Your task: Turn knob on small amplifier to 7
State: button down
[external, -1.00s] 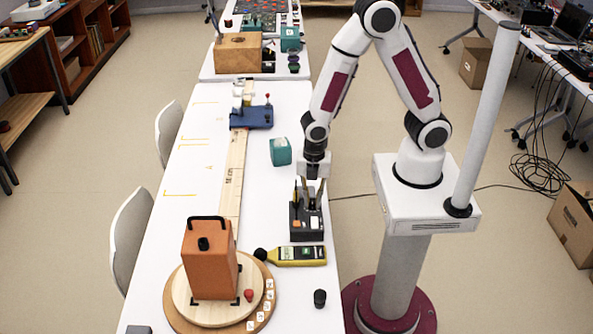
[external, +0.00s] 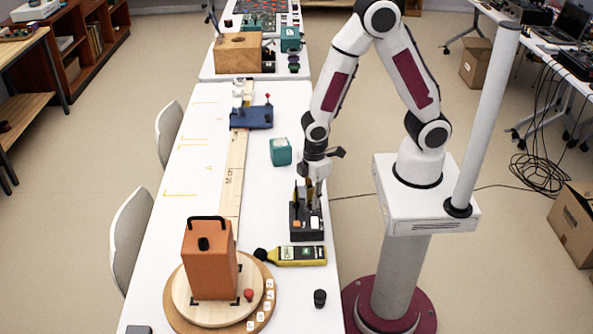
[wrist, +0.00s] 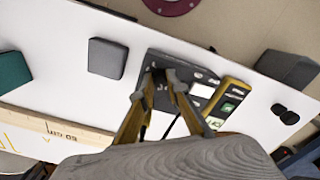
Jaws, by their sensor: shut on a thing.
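The small amplifier (external: 306,232) is a dark box on the right side of the white table, with an orange and a white button on its near face. My gripper (external: 308,202) points down over its top. In the wrist view the amplifier's dark panel (wrist: 179,62) lies under my gripper (wrist: 163,80), whose yellowish fingers close on a small dark knob (wrist: 160,77) with pale marks around it. The fingers cover much of the knob, and I cannot read the number it points to.
A yellow meter (external: 299,256) lies just in front of the amplifier. The orange speaker box (external: 210,262) stands on a round wooden turntable (external: 184,302). A teal cube (external: 280,152) and a wooden ruler strip (external: 233,180) lie behind and left. A small black cylinder (external: 320,298) stands near the front.

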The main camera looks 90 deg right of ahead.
jog(key=m, duration=1.7)
jog(key=shift+m, duration=0.4)
jog(key=m, duration=0.4)
jog(key=shift+m, duration=0.4)
jog(key=c, duration=2)
grip_release()
jog(key=shift+o, duration=0.2)
jog(key=shift+r, duration=0.2)
